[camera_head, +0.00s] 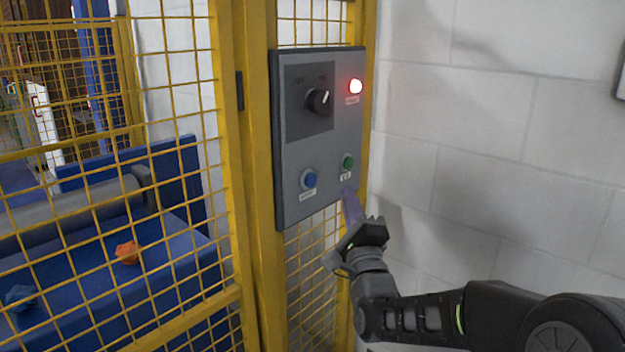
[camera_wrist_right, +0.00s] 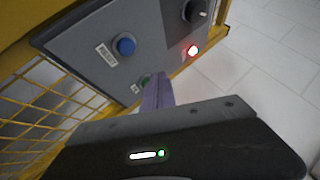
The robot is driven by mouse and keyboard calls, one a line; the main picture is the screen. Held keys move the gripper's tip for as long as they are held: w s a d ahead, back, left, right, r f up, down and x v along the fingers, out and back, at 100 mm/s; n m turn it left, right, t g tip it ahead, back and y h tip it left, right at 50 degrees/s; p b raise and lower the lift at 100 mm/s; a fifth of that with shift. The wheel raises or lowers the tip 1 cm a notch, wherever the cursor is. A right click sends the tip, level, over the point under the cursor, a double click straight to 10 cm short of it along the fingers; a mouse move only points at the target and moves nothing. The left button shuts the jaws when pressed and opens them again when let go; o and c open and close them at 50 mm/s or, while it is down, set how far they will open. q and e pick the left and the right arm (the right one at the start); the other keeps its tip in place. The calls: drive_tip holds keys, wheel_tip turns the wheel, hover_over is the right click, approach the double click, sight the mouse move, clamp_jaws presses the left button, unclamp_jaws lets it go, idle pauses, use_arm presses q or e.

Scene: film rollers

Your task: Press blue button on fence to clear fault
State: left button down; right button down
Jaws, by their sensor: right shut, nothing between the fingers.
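The blue button (camera_head: 309,178) is at the lower left of a grey control panel (camera_head: 290,210) on the yellow fence. It also shows in the right wrist view (camera_wrist_right: 124,45), beside a white label. A green button (camera_head: 347,161) sits to its right, and a lit red lamp (camera_head: 355,86) is at the upper right. My right gripper (camera_head: 350,196) is shut and empty, its purple-grey fingers pointing up at the panel's lower right edge, just below the green button. In the wrist view the fingertips (camera_wrist_right: 156,84) are close to the green button; contact cannot be told. My left gripper is not in view.
A black rotary knob (camera_head: 319,100) is at the panel's upper left. Yellow mesh fence (camera_head: 228,150) stands left of the panel, with a blue machine and grey roller (camera_head: 75,210) behind it. A white block wall (camera_head: 480,110) is on the right.

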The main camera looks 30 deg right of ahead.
sight(311, 180)
drive_tip(key=w+a, duration=0.1)
drive_tip(key=w, duration=0.5)
drive_tip(key=shift+a+b, duration=0.3)
drive_tip(key=shift+a, duration=0.1)
idle(1.6)
drive_tip(key=shift+w+a+b, duration=0.1)
drive_tip(key=shift+w+b, duration=0.25)
drive_tip(key=shift+b, duration=0.2)
